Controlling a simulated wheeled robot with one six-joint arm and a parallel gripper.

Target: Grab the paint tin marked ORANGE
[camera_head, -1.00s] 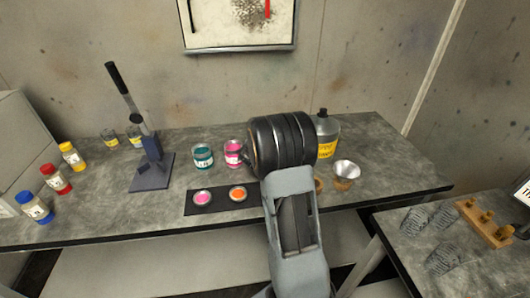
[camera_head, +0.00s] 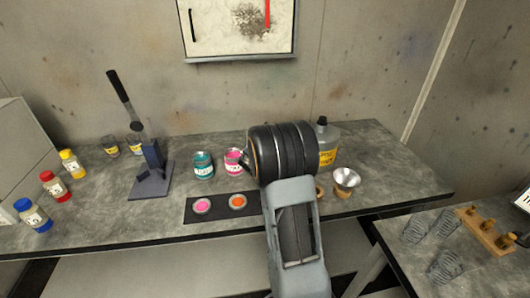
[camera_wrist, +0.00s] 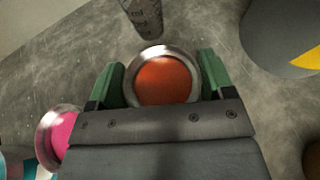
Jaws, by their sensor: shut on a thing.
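An open tin of orange paint (camera_wrist: 165,82) shows from above in the wrist view, its orange surface inside a silver rim. My gripper (camera_wrist: 163,70) has one green finger pad on each side of this tin and is shut on it. The tin's label is out of sight from above. In the head view my own arm hides the gripper and the orange tin on the bench (camera_head: 395,175).
A pink tin (camera_head: 233,162) stands just left of the held tin, with a teal tin (camera_head: 203,165) beyond it. A yellow-labelled can (camera_head: 328,143) and a metal cup (camera_head: 345,181) stand to the right. A dark mat (camera_head: 220,213) carries pink and orange discs.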

